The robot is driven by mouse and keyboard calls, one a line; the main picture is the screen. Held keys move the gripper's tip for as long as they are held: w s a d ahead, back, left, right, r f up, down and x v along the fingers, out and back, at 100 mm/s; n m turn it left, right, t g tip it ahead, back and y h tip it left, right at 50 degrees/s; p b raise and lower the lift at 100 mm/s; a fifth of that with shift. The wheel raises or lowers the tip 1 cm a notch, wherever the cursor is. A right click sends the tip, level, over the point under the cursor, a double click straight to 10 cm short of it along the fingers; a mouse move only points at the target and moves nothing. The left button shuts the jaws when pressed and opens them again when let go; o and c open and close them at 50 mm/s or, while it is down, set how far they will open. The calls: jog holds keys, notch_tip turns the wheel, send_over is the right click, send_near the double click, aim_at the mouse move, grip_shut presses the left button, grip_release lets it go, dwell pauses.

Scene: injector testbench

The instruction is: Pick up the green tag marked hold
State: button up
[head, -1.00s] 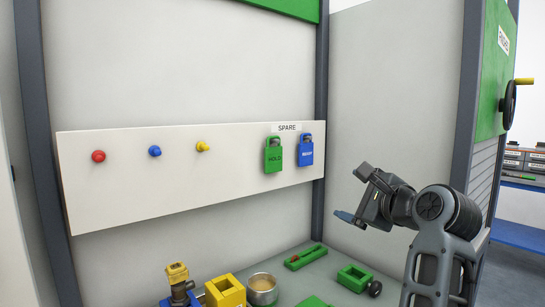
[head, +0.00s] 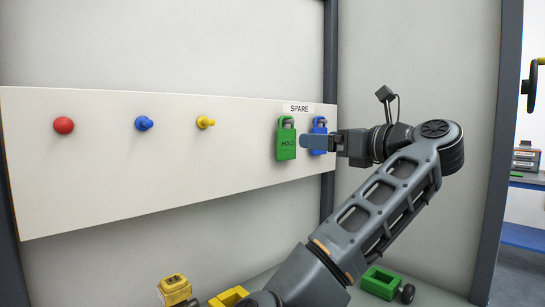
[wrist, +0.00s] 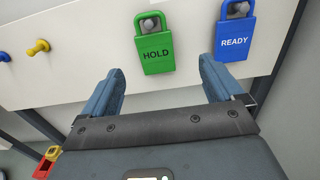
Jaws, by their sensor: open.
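The green tag marked HOLD (head: 286,143) hangs at the right part of a white board under a SPARE label. It also shows in the wrist view (wrist: 156,47), upright and just beyond my fingertips. A blue tag marked READY (wrist: 235,38) hangs to its right; in the head view it is partly hidden behind my gripper. My gripper (wrist: 164,75) is open and empty. In the wrist view the green tag lies between the lines of the two fingers, nearer the left one, and apart from both. In the head view my gripper (head: 325,143) comes from the right.
The white board (head: 110,185) also bears a red knob (head: 63,125), a blue knob (head: 144,123) and a yellow knob (head: 206,122), left of the tags. Yellow parts (head: 174,289) and a green block (head: 381,282) sit on the bench below. A dark post stands right of the board.

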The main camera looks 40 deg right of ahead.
aim_at(288, 138)
jog(key=shift+w+a+f+p, duration=0.1)
jog(key=shift+w+a+p, duration=0.1)
jog(key=shift+w, duration=1.15)
jog(key=shift+w+a+f+p, duration=0.1)
jog(key=shift+w+a+p, duration=0.15)
jog(key=shift+w, duration=1.15)
jog(key=shift+w+a+f+p, duration=0.1)
jog(key=shift+w+a+p, duration=0.1)
jog(key=shift+w, duration=1.15)
jog(key=shift+c, duration=0.4)
jog(key=c, duration=1.1)
jog(key=shift+r, duration=0.15)
jog(key=shift+c, duration=0.2)
